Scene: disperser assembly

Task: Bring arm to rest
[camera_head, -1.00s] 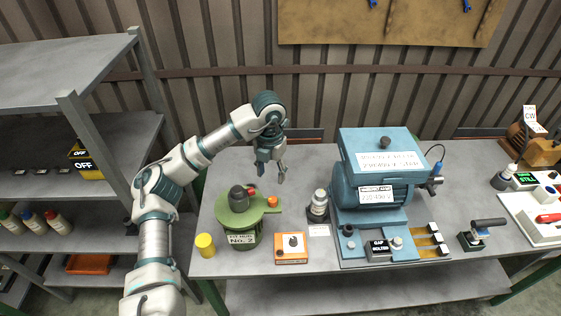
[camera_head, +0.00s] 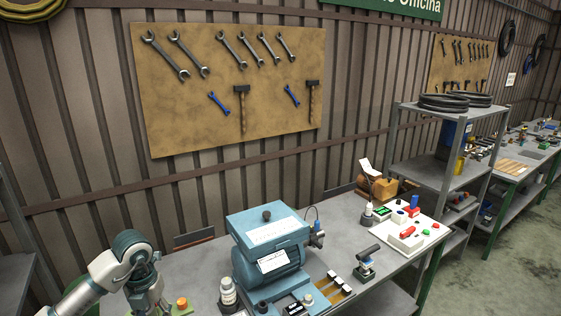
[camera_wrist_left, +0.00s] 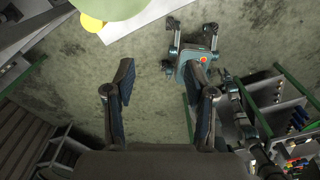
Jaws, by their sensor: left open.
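My left arm (camera_head: 128,250) comes in at the lower left of the head view, bent down over the left end of the workbench (camera_head: 195,262). Its fingertips are not clearly seen there. In the left wrist view my left gripper (camera_wrist_left: 160,88) is open, its two dark fingers wide apart with nothing between them, only floor behind. My right gripper is in neither view.
A blue motor machine (camera_head: 268,245) stands right of my left arm, with a small bottle (camera_head: 228,292) beside it. A black-handled device (camera_head: 367,263) and a white board (camera_head: 408,235) lie further right. A shelf (camera_head: 440,170) stands beyond.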

